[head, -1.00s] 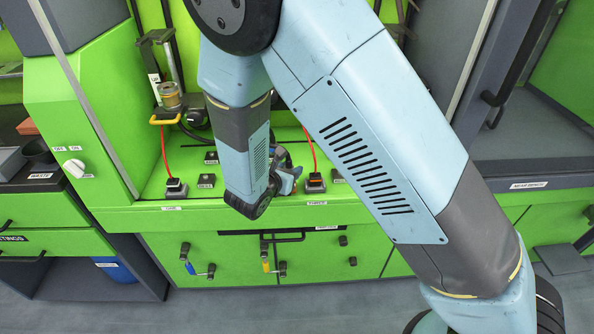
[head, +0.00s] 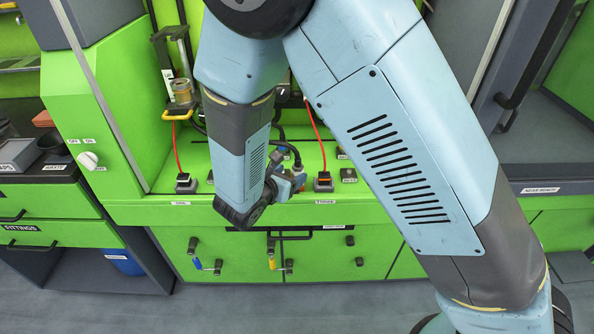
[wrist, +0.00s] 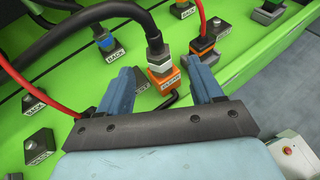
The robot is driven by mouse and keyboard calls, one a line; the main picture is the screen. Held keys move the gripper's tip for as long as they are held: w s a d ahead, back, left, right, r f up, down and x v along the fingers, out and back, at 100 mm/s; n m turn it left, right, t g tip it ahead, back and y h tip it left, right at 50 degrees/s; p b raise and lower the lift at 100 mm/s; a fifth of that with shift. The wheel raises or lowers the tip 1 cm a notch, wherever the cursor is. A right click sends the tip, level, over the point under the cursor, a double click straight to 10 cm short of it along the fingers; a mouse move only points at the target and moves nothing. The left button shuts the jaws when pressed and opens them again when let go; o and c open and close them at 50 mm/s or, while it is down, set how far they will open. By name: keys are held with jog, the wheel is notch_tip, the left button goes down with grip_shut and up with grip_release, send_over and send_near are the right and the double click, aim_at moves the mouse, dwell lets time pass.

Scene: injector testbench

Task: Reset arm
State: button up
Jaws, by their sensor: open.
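My gripper (wrist: 160,84) is open in the wrist view, its two blue fingers pointing at the green bench panel (wrist: 75,105). An orange connector block (wrist: 164,82) with a black cable shows between and beyond the fingertips. I cannot tell whether the fingers touch it; nothing is visibly gripped. In the head view my gripper (head: 292,184) is small and partly hidden behind my arm, low over the bench's front ledge. My arm reaches across the middle of that view.
Red-cabled connectors (wrist: 205,42) and several grey labelled sockets surround the gripper. A red hose (head: 316,135) rises behind it. A white knob (head: 88,160) is on the left green housing. Grey floor (head: 250,310) lies in front.

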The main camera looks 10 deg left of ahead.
jog(key=v, duration=0.7)
jog(key=shift+s, duration=0.2)
jog(key=w+d+r+m+g+h, duration=0.1)
jog(key=w+d+r+m+g, duration=0.15)
jog(key=d+r+m, duration=0.45)
jog(key=w+d+r+m+g+h, duration=0.1)
jog(key=d+r+m+g, duration=0.25)
jog(key=d, duration=0.65)
jog(key=w+d+r+m+g+h, duration=0.1)
jog(key=w+d+r+m+g, duration=0.15)
jog(key=d+r+m, duration=0.5)
jog(key=s+d+r+m+y, duration=0.3)
jog(key=s+d+r+m, duration=0.1)
jog(key=s+d+m, duration=0.2)
jog(key=s+d+r+m+t+y, duration=0.1)
jog(key=s+d+r+m+y, duration=0.3)
jog(key=d+m, duration=0.4)
jog(key=shift+s+d+r+m, duration=0.3)
jog(key=shift+s+d+r, duration=0.4)
jog(key=shift+s+d, duration=0.5)
jog(key=shift+s+a, duration=0.1)
jog(key=shift+c, duration=0.4)
